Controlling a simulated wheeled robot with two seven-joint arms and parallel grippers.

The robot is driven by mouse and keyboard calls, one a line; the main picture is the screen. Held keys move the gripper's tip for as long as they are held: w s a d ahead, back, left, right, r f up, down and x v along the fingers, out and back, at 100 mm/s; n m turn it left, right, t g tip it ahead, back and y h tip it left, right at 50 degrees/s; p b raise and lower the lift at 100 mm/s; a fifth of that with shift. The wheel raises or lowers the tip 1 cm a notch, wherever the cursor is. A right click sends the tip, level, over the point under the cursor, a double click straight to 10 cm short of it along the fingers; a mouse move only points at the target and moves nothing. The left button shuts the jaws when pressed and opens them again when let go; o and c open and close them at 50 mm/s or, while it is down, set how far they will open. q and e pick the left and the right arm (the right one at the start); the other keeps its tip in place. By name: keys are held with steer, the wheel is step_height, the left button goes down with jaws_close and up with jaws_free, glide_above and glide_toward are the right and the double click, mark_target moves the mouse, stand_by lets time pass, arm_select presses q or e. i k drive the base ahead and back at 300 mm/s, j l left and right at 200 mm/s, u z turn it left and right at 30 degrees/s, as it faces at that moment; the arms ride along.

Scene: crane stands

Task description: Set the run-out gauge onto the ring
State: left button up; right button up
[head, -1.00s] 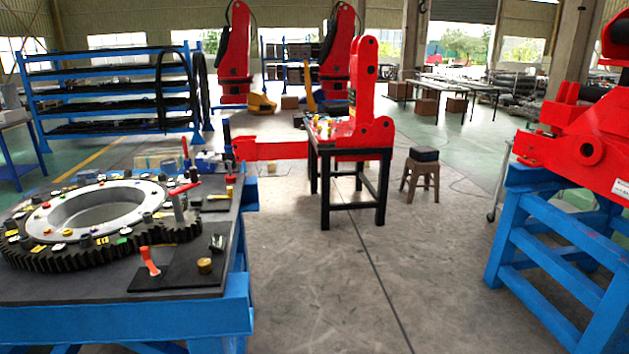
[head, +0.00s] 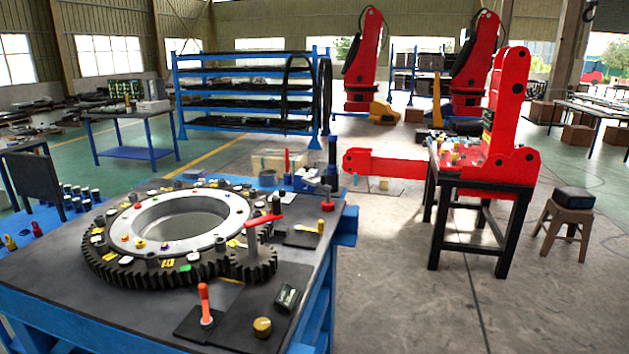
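The ring is a large dark toothed ring (head: 130,272) with a pale metal inner ring (head: 118,226). It lies flat on the blue-framed table (head: 50,292) at the left of the head view, with several small coloured pieces on it. A small dark block with a pale greenish face (head: 287,297) lies on a black mat (head: 245,302) in front of the ring. It may be the run-out gauge, but it is too small to be sure. A red-handled tool (head: 262,222) stands over a small gear at the ring's right edge. Neither gripper shows.
An orange-handled tool (head: 204,300) and a brass knob (head: 262,327) sit on the black mat. A blue vise-like tool (head: 306,180) stands at the table's back right. A black stand (head: 480,190) carries a red crane part.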

mark_target(313, 180)
steer(key=i+l+u, duration=0.1)
steer(key=i+l, duration=0.2)
steer(key=i+l+u, duration=0.1)
steer(key=i+l, duration=0.2)
steer(key=i+l+u, duration=0.1)
steer(key=i+l, duration=0.15)
steer(key=l, duration=0.15)
steer(key=i+l+u, duration=0.1)
steer(key=i+l, duration=0.2)
steer(key=i+l+u, duration=0.1)
steer(key=i+l, duration=0.15)
steer(key=l, duration=0.2)
steer(key=i+l+u, duration=0.1)
steer(key=l, duration=0.3)
steer(key=i+l+u, duration=0.1)
steer(key=i+l, duration=0.25)
steer(key=l, duration=0.1)
